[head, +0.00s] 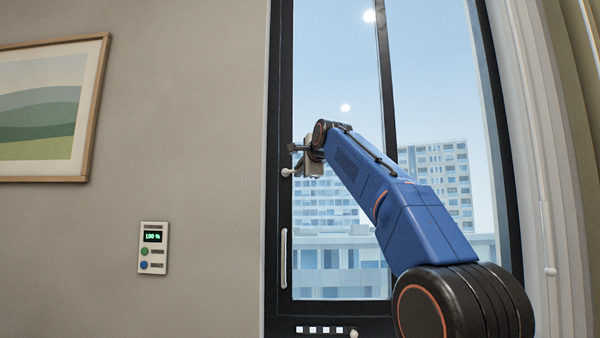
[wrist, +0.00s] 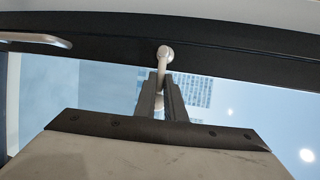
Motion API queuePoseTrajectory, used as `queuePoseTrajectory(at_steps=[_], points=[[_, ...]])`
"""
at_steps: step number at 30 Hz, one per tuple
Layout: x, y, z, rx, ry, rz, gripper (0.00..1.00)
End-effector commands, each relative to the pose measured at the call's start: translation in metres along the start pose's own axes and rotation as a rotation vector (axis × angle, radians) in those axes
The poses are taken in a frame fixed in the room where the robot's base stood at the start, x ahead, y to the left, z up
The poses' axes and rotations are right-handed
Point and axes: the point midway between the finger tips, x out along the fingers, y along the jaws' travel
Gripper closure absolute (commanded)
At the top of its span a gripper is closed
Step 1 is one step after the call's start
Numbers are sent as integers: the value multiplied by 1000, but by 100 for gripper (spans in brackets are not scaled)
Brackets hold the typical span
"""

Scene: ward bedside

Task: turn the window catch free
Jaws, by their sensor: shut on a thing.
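The window catch (head: 286,172) is a small pale lever with a round pivot on the dark left upright of the window frame. It also shows in the wrist view (wrist: 165,52), where its arm runs from the pivot down between my fingers. In the head view it points right, roughly level, towards the glass. My gripper (wrist: 162,85) is shut on the catch's arm, with the pivot just beyond the fingertips. In the head view my gripper (head: 302,166) is at the frame's inner edge and partly covers the lever.
A pale vertical pull handle (head: 284,258) is on the same upright below the catch. A wall panel (head: 153,248) reading 100 % and a framed picture (head: 52,108) are on the wall to the left. A curtain (head: 550,150) hangs at the right.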

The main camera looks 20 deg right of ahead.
Motion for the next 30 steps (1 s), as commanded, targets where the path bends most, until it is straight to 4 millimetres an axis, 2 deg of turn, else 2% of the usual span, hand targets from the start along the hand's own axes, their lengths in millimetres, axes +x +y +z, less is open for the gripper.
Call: queuePoseTrajectory(at_steps=[11, 12, 14, 24, 30], points=[[0, 0, 1, -5, 0, 1, 100], [0, 0, 1, -5, 0, 1, 86], [0, 0, 1, -4, 0, 1, 72], [-1, 0, 0, -4, 1, 1, 72], [-17, -1, 0, -4, 1, 1, 72]])
